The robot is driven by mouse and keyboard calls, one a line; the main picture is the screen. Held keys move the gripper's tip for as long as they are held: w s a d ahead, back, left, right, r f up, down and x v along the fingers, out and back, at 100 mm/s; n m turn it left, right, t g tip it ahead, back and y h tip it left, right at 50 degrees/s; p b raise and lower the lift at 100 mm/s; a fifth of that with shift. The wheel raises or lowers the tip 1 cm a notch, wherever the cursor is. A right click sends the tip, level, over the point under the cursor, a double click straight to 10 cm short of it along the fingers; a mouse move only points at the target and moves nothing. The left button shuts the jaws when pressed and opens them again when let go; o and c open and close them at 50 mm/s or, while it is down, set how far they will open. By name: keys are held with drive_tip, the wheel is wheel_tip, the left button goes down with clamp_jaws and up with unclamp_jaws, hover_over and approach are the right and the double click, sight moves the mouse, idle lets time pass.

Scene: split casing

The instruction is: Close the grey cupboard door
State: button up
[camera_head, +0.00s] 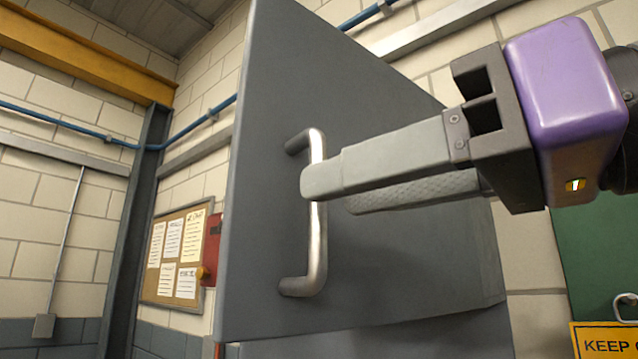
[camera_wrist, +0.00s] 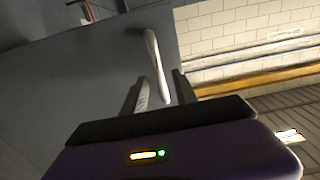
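The grey cupboard door (camera_head: 400,255) fills the middle of the head view. A pale metal bar handle (camera_head: 316,245) stands upright near its left edge. How far the door stands open is hard to tell. My gripper (camera_head: 328,195) reaches in from the right, its two fingers apart at handle height. The near finger crosses in front of the handle and hides part of it; the far fingertip ends just right of the bar. In the wrist view, the handle (camera_wrist: 152,50) runs down between the parted fingers (camera_wrist: 160,86). Contact cannot be made out.
A grey surface (camera_head: 400,338) shows below the door. A notice board (camera_head: 150,285) and a red box (camera_head: 211,250) are on the wall at left. A green panel (camera_head: 595,250) and yellow sign (camera_head: 605,340) are at lower right. A blue pipe runs along the wall.

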sight(318, 263)
drive_tip(key=shift+p+x, duration=0.3)
drive_tip(key=shift+x, duration=1.65)
clamp_jaws()
